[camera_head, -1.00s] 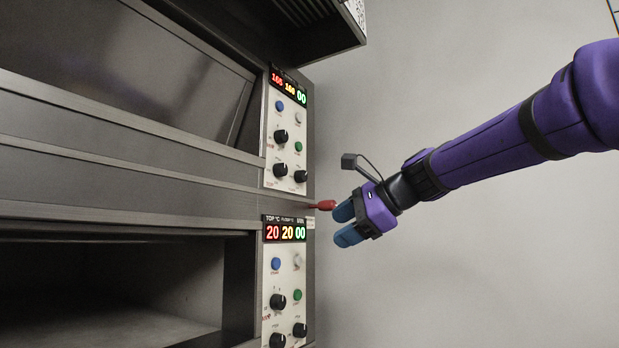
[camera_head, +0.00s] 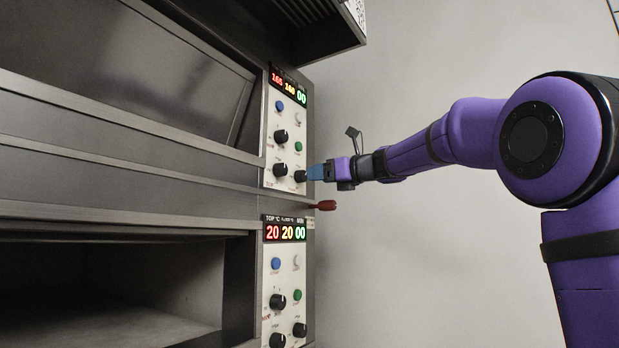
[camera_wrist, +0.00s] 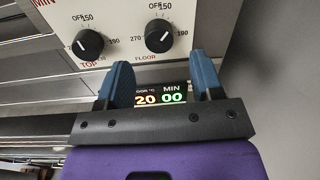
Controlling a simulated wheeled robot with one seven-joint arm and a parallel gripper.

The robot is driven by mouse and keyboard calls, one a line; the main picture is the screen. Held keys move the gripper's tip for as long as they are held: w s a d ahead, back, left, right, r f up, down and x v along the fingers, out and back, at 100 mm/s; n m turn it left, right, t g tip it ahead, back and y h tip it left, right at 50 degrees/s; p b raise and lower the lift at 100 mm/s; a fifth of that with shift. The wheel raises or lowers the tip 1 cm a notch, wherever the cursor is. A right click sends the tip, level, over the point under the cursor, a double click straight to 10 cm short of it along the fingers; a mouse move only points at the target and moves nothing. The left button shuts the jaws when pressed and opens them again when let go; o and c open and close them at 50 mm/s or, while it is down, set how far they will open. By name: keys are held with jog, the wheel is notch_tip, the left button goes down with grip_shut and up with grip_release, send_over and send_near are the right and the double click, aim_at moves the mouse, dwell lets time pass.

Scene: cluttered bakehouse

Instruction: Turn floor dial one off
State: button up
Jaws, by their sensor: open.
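The upper oven's floor dial (camera_head: 301,176) is a black knob low on the white control panel in the head view. In the wrist view the dial marked FLOOR (camera_wrist: 159,36) lies just beyond my fingertips, roughly centred between them. I cannot tell its exact setting. My gripper (camera_head: 314,173) points left at this dial, its blue fingertips very close to it; contact is unclear in the head view. In the wrist view my gripper (camera_wrist: 163,72) has its two fingers apart with nothing between them. The TOP dial (camera_wrist: 88,43) is left of the FLOOR dial.
The upper display (camera_head: 289,86) is lit and reads 165, 160 and 00. The lower display (camera_head: 286,232) reads 20, 20 and 00. A red handle (camera_head: 326,205) sticks out just below my gripper. The space right of the ovens is clear before a plain wall.

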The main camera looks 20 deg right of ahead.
aim_at(305, 177)
jog(key=shift+x, duration=2)
jog(key=c, duration=0.9)
